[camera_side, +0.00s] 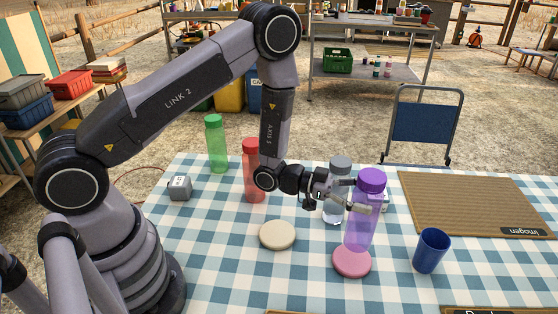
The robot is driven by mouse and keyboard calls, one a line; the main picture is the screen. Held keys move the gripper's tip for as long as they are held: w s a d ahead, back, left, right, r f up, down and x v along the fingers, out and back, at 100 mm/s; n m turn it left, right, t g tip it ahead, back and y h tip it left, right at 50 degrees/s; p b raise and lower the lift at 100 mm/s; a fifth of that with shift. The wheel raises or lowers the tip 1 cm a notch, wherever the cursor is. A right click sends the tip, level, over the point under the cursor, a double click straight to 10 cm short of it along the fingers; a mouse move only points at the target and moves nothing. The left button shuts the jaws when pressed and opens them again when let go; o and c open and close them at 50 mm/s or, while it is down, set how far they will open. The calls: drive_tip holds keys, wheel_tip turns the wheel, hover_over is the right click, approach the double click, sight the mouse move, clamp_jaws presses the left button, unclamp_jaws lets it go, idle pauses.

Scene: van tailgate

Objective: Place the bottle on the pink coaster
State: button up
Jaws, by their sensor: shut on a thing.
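A purple bottle (363,220) with a dark purple cap stands upright over the pink coaster (351,264). Its base overlaps the back edge of the coaster in this view; I cannot tell whether it touches it. My gripper (366,196) is shut on the purple bottle below its cap, reaching in from the left. A clear bottle with a grey cap (340,163) stands just behind my gripper and is partly hidden. A red bottle (252,172) and a green bottle (215,145) stand farther back on the left.
A cream coaster (277,236) lies left of the pink one. A blue cup (431,250) stands to the right. A brown mat (470,203) covers the right back. A grey block (180,188) sits at the left. The checked tablecloth (221,268) is clear at the front left.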

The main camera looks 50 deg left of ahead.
sight(360, 216)
drive_tip(key=shift+f, duration=2.7)
drive_tip(key=o, duration=1.2)
drive_tip(key=shift+o, duration=0.2)
